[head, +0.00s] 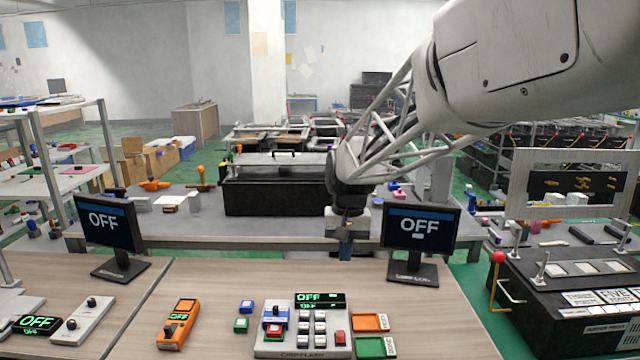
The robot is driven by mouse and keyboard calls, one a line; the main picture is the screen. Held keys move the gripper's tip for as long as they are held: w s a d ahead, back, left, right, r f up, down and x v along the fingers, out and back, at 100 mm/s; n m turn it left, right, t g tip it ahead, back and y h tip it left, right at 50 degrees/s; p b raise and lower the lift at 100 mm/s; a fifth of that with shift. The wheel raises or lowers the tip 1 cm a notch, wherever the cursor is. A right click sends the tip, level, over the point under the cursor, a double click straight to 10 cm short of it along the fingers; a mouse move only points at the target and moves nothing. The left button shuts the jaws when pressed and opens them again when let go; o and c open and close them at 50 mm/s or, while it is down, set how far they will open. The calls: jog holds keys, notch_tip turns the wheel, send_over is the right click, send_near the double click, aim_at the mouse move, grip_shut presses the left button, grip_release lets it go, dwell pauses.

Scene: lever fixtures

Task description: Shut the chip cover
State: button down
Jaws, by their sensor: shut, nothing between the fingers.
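A light grey chip flasher (303,345) stands on the near wooden table, with small dark lettering on its front edge. On its left side is a blue part with a dark knob, which looks like the chip cover (276,318). A red chip (274,331) shows just below it in the picture, so the cover seems to stand open, though its exact tilt is hard to tell. The flasher's display (320,299) reads OFF in green. My gripper (346,253) is shut and empty, pointing down, above and behind the flasher, well clear of the cover.
Two monitors reading OFF, left (110,228) and right (419,230), flank the flasher at the back. Loose blue (246,306) and green (241,325) chips lie to its left, beside an orange handheld device (177,325). Orange (370,322) and green (376,347) trays lie right.

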jog(key=s+d+t, duration=0.1)
jog(key=s+d, duration=0.3)
jog(key=s, duration=0.6)
jog(key=s+d+t, duration=0.1)
jog(key=s+d, duration=0.3)
jog(key=s, duration=0.7)
jog(key=s+d+t, duration=0.1)
jog(key=s+d, duration=0.4)
jog(key=s, duration=0.5)
jog(key=shift+s+f+t+h, duration=0.2)
jog(key=shift+f+t+h, duration=0.1)
jog(key=shift+f, duration=0.1)
jog(key=c, duration=1.8)
grip_release()
